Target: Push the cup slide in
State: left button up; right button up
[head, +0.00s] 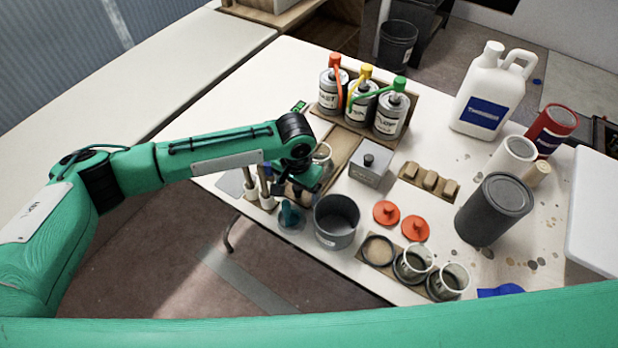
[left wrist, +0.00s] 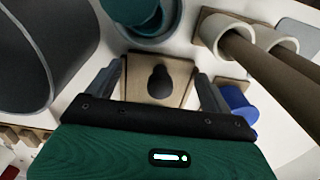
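A wooden board (head: 344,147), which looks like the cup slide, runs from the paint-can rack toward the near table edge. A pale cup (head: 322,153) is on or beside it, partly covered by my left arm. My left gripper (head: 303,187) is at the board's near end, pointing down. In the left wrist view, a wooden end piece with a dark round knob (left wrist: 160,82) lies between the open fingers (left wrist: 160,88), with a small gap on each side. Contact cannot be told. My right gripper is not in view.
A dark grey pot (head: 335,222) and a teal object (head: 290,215) stand close to the left gripper. Upright handles in holders (head: 265,190) are on its other side. A grey box (head: 370,166) stands behind the pot. Three cans (head: 360,100) stand in the rack.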

pick_arm(q)
jog(key=c, duration=1.5)
jog(key=shift+o, duration=0.2)
